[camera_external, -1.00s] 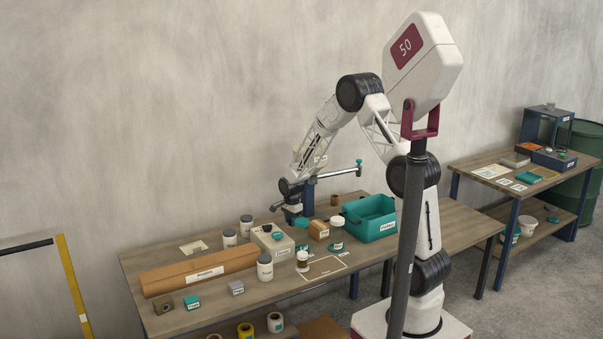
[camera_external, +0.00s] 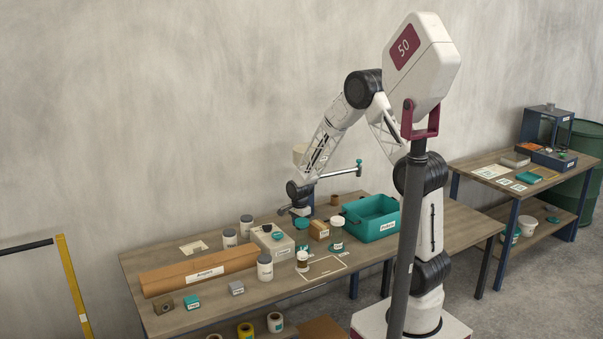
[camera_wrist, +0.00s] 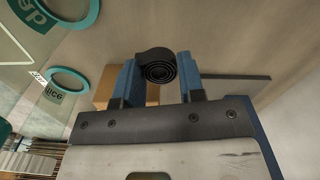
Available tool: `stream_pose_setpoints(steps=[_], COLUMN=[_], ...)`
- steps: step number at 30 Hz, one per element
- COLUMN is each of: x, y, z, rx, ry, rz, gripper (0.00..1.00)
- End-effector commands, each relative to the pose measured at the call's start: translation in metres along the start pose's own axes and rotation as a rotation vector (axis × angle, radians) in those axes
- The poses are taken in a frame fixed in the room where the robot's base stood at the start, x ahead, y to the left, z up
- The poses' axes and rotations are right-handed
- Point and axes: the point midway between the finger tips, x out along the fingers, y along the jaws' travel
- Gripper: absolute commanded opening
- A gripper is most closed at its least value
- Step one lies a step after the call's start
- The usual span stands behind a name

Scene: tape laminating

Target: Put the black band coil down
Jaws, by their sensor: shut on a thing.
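The black band coil (camera_wrist: 158,66), a dark spiral roll, is between the blue fingertips of my gripper (camera_wrist: 158,76) in the wrist view. My gripper is shut on it. In the external view my gripper (camera_external: 301,214) is low over the back of the workbench (camera_external: 215,310), behind the small cardboard box (camera_external: 318,230) and left of the teal bin (camera_external: 370,222). The coil cannot be made out there. Whether it touches the bench is unclear.
A white-grey box (camera_external: 271,240), a white jar (camera_external: 265,267) and a long brown roll (camera_external: 198,271) stand to the left. A pale outlined rectangle (camera_external: 322,269) lies near the front edge. Teal rings (camera_wrist: 72,80) show at left in the wrist view.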

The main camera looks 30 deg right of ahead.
Motion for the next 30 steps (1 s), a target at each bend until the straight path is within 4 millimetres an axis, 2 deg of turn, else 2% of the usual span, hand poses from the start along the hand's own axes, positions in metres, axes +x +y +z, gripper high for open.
stream_pose_setpoints(steps=[10, 16, 23, 30], x=[-0.001, -0.011, -0.039, -0.079], y=[0.0, 0.003, 0.014, 0.031], z=[-0.001, -0.007, -0.023, -0.045], rx=[0.003, 0.035, 0.129, 0.269], ry=[0.0, 0.0, 0.0, 0.0], rz=[0.0, 0.0, -0.002, -0.003], gripper=[0.14, 0.14, 0.14, 0.14])
